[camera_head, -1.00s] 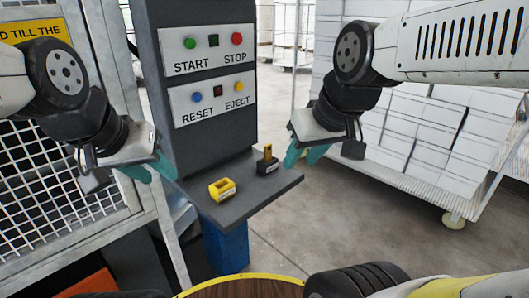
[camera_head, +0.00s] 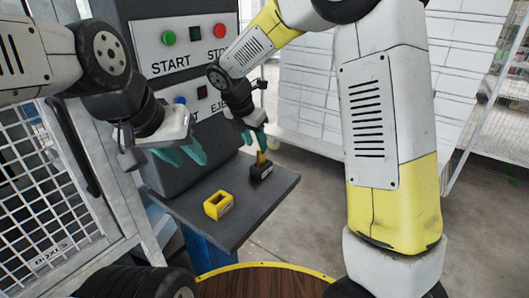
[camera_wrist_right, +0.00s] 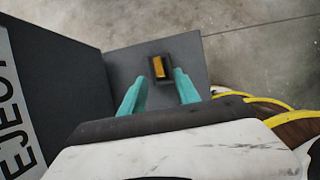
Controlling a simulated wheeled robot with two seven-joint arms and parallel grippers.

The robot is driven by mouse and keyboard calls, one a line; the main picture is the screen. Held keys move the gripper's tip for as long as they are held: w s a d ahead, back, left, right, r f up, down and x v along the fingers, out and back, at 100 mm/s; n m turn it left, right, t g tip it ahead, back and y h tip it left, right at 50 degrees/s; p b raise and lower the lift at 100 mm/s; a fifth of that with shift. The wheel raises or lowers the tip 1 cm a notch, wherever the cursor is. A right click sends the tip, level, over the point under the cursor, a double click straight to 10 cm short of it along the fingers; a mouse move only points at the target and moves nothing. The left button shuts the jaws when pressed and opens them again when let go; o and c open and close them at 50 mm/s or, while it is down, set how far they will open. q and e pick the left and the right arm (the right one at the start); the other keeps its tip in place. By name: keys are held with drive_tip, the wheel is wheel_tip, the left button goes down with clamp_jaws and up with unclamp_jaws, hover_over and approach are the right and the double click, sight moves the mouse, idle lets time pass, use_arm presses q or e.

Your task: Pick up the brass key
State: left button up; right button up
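The brass key (camera_head: 261,158) stands upright in a small black holder (camera_head: 262,171) on the grey shelf. In the right wrist view the key (camera_wrist_right: 159,67) is seen from above in its holder, just beyond the fingertips. My right gripper (camera_head: 256,143) is directly above the key. Its two teal fingers (camera_wrist_right: 158,82) are apart with nothing between them, one to each side of the key's line. Whether either finger touches the key cannot be told. My left gripper (camera_head: 186,158) hangs over the shelf's left side, open and empty.
A yellow hollow block (camera_head: 218,205) lies on the grey shelf (camera_head: 235,229) left of the key holder. The button panel (camera_head: 180,45) rises behind the shelf. A mesh guard (camera_head: 40,190) stands at the left. A cart of white stacks (camera_head: 310,95) is behind at the right.

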sight(259, 149)
drive_tip(key=x, duration=0.7)
drive_tip(key=shift+w, duration=0.1)
clamp_jaws()
